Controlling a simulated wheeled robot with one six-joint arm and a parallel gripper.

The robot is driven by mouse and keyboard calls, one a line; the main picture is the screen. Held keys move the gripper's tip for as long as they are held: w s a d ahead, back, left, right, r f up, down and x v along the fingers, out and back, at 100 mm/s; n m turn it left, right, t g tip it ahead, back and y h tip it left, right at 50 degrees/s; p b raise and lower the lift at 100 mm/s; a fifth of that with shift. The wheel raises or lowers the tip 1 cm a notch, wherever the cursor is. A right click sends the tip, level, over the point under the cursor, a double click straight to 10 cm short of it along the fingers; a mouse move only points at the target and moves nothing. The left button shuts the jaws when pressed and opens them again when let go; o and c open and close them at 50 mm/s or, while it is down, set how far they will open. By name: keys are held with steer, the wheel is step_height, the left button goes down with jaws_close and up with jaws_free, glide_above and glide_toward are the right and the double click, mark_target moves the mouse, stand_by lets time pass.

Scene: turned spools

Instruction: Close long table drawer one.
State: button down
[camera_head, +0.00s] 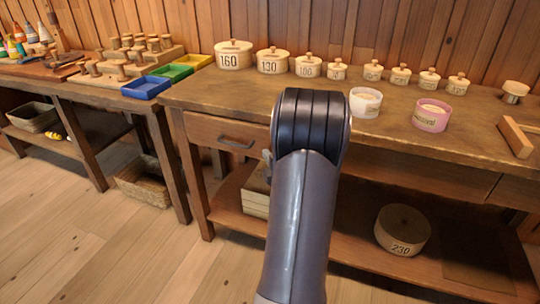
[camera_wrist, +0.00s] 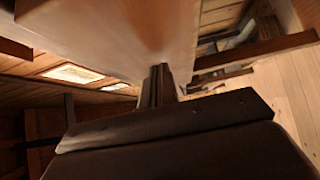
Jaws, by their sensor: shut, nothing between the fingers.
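The long table (camera_head: 400,140) stands in front of me. A drawer front (camera_head: 205,128) with a dark bar handle (camera_head: 237,143) shows below its top at the left. It looks about flush with the table frame, but my arm covers its right part, so any small gap cannot be told. My gripper is mostly hidden behind my arm in the head view. In the wrist view my gripper (camera_wrist: 160,84) is shut and empty, its fingertips close to a broad light-brown wooden surface (camera_wrist: 110,30). I cannot tell whether they touch it.
Numbered round boxes (camera_head: 233,54), a white tub (camera_head: 365,102) and a pink tub (camera_head: 432,115) stand on the table. A box marked 230 (camera_head: 402,230) sits on the lower shelf. A second table (camera_head: 95,90) with coloured trays stands at left. The floor in front (camera_head: 120,250) is clear.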

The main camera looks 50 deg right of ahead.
steer(key=shift+w+d, duration=0.25)
steer(key=shift+d, duration=0.35)
steer(key=shift+d, duration=0.1)
steer(key=d, duration=0.1)
steer(key=w+d+b, duration=0.1)
steer(key=d, duration=0.1)
steer(key=shift+w+f, duration=0.15)
steer(key=shift+w+d, duration=0.15)
steer(key=shift+d, duration=0.2)
steer(key=shift+d+r, duration=0.15)
steer(key=shift+r, duration=0.15)
steer(key=shift+b, duration=0.3)
